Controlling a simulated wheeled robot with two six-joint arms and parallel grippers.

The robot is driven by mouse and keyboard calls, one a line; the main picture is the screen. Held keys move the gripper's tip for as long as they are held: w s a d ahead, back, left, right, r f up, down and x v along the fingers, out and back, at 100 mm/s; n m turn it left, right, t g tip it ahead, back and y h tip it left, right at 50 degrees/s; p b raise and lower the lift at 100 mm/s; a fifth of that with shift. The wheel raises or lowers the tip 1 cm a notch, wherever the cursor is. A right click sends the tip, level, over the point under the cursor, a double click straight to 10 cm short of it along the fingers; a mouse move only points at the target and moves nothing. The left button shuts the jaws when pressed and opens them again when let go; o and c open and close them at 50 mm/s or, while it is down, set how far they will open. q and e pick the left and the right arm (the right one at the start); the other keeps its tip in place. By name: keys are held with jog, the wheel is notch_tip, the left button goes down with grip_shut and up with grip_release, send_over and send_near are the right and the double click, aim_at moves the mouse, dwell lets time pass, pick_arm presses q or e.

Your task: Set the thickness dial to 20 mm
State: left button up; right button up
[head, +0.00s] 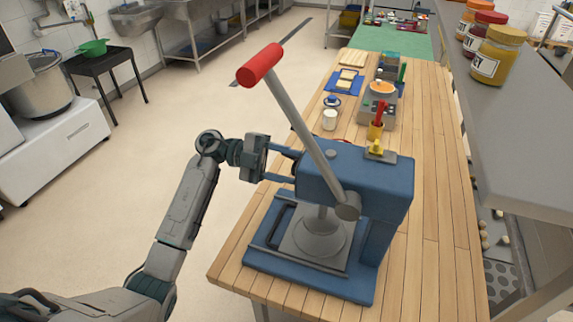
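A blue press (355,180) stands on the wooden worktop, with a long grey lever ending in a red grip (260,64). A round grey plate sits low inside it. A yellow knob (377,147) on a grey plate is on top of the press; it may be the thickness dial, but no scale or numbers are readable. My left gripper (290,166) is at the left side of the press, its two fingers apart and pointing at the body. My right gripper is out of view.
Behind the press are a kitchen scale (378,102), a red-handled tool in a yellow holder (377,125), a white cup (329,119) and a blue tray (343,84). A steel shelf with jars (497,54) overhangs the right side. Open floor lies left.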

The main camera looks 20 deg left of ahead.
pick_arm(q)
jog(key=shift+o, duration=0.5)
jog(key=shift+f, duration=0.1)
jog(key=a+b, duration=0.5)
jog(key=a, duration=0.5)
jog(key=shift+w+a, duration=0.2)
jog(key=shift+a, duration=0.2)
